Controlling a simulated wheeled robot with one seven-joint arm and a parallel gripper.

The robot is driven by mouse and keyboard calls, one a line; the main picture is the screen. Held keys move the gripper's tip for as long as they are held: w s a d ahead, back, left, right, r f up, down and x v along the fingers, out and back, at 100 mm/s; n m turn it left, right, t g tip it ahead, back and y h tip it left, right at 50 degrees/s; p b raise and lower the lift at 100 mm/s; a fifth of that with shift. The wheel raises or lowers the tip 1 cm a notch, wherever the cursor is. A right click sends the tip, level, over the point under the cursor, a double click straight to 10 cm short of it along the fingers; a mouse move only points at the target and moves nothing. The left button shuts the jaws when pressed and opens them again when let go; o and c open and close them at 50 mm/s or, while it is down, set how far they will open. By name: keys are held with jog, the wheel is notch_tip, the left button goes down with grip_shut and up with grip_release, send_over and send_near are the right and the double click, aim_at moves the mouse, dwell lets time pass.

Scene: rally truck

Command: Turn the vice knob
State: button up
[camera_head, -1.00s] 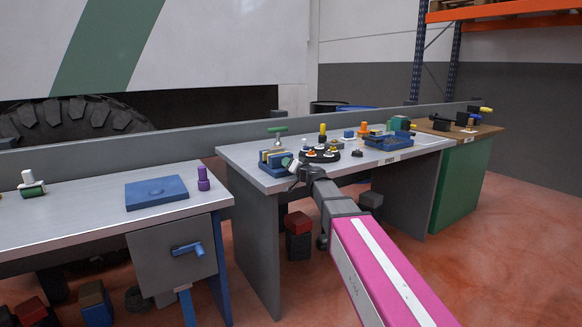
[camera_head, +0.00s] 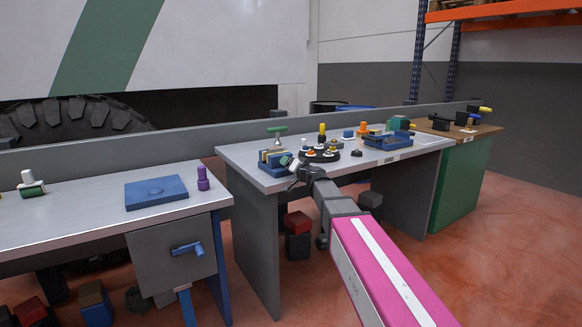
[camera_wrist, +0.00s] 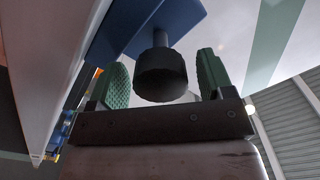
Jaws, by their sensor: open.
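The vice (camera_head: 273,164) sits at the front left of the middle workbench. It has a blue body, tan jaws and a green handle on top. In the wrist view its blue body (camera_wrist: 165,18) is at the top, with a round black knob (camera_wrist: 161,76) on a short shaft in front of it. My gripper (camera_wrist: 163,63) is open, with one green-padded finger on each side of the knob. A gap shows on both sides, so neither finger appears to touch it. In the head view my gripper (camera_head: 290,163) is at the vice's front right, where it hides the knob.
A black round turntable-like fixture (camera_head: 322,155) with coloured knobs stands just right of the vice. A blue tray-like block (camera_head: 388,141) is farther right. The left bench holds a blue plate (camera_head: 156,192) and a purple knob (camera_head: 203,178). A low grey wall (camera_head: 200,138) runs behind.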

jog(key=v, duration=1.1)
jog(key=shift+w, duration=0.15)
